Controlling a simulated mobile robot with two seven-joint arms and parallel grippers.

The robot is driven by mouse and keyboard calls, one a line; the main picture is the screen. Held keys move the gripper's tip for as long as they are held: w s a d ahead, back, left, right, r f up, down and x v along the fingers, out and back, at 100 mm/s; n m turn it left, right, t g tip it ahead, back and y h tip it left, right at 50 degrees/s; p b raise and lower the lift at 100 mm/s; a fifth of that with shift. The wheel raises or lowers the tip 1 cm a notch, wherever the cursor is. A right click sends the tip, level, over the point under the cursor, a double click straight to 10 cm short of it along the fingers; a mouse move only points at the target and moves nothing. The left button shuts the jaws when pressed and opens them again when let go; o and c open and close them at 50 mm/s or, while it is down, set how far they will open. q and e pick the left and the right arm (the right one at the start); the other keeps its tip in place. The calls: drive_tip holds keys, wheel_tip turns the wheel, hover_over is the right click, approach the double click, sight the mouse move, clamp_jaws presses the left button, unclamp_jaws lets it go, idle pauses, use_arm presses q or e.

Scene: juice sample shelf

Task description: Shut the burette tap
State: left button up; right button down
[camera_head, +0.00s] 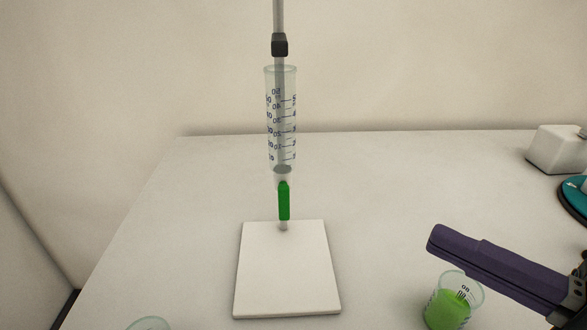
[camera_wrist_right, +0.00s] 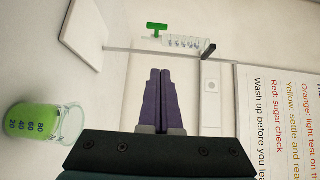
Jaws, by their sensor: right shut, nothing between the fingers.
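The burette (camera_head: 281,120) is a clear tube with blue markings, upright on a rod above a white base plate (camera_head: 287,285). Its green tap (camera_head: 284,201) is at the lower end, the long handle lying upright, in line with the tube. The right wrist view shows the tap (camera_wrist_right: 157,27) and burette (camera_wrist_right: 186,43) on their side, beyond the fingertips. My right gripper (camera_head: 434,240) has purple fingers, shut and empty, to the right of the base plate and apart from the tap. Its fingers (camera_wrist_right: 160,72) lie together in the right wrist view. My left gripper is out of view.
A glass rim (camera_head: 148,323) shows at the bottom left. A white block (camera_head: 557,150) and a teal round object (camera_head: 574,196) are at the right.

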drive_tip(key=p, duration=0.2)
approach(283, 193)
drive_tip(key=w+a, duration=0.3)
drive_tip(key=w, duration=0.2)
drive_tip(key=shift+w+a+f, duration=0.2)
drive_tip(key=shift+w+f, duration=0.1)
drive_tip(key=shift+w, duration=0.05)
